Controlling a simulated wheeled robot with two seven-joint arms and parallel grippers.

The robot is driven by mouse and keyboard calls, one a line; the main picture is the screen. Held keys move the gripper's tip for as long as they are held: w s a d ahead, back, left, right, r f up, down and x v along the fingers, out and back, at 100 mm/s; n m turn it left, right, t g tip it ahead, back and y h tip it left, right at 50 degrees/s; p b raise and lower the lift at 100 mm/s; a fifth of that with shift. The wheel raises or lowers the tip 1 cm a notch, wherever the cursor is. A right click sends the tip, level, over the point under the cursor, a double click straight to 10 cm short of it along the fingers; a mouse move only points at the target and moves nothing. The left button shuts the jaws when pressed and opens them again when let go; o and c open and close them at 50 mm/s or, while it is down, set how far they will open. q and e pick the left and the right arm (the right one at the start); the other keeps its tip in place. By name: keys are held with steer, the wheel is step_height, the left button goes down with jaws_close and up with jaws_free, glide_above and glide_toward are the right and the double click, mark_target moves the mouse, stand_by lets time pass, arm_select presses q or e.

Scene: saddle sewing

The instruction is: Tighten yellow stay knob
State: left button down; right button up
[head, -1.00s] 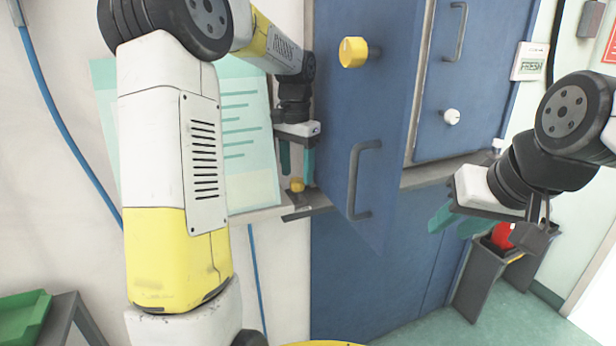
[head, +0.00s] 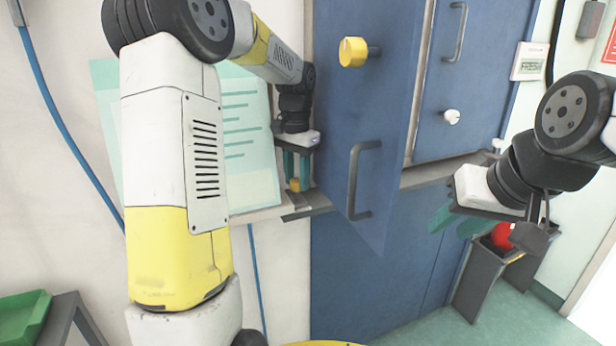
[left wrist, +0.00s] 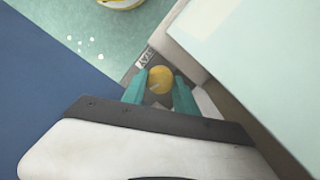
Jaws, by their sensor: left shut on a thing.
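The small yellow stay knob (head: 294,184) sits on a grey plate at the ledge, left of the open blue door. It shows as a round yellow top in the left wrist view (left wrist: 161,79), above a plate with a small label reading "STAY" (left wrist: 145,58). My left gripper (head: 298,180) points down with its teal fingers on both sides of the knob, shut on it; it also shows in the left wrist view (left wrist: 160,92). My right gripper (head: 455,220) is at the right, away from the knob; its teal fingers are apart and hold nothing visible.
The blue door (head: 375,120), with a larger yellow knob (head: 352,52) and a grey handle (head: 365,180), stands open right of my left gripper. A pale green sheet (head: 245,130) is behind it.

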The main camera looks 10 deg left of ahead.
mark_target(297, 180)
arm_select(q)
steer(key=shift+m, duration=2.9)
steer(key=c, duration=0.9)
jaws_free()
steer(key=shift+c, duration=0.2)
steer(key=shift+r, duration=0.1)
step_height(297, 180, up, 8)
steer(key=shift+f, duration=0.15)
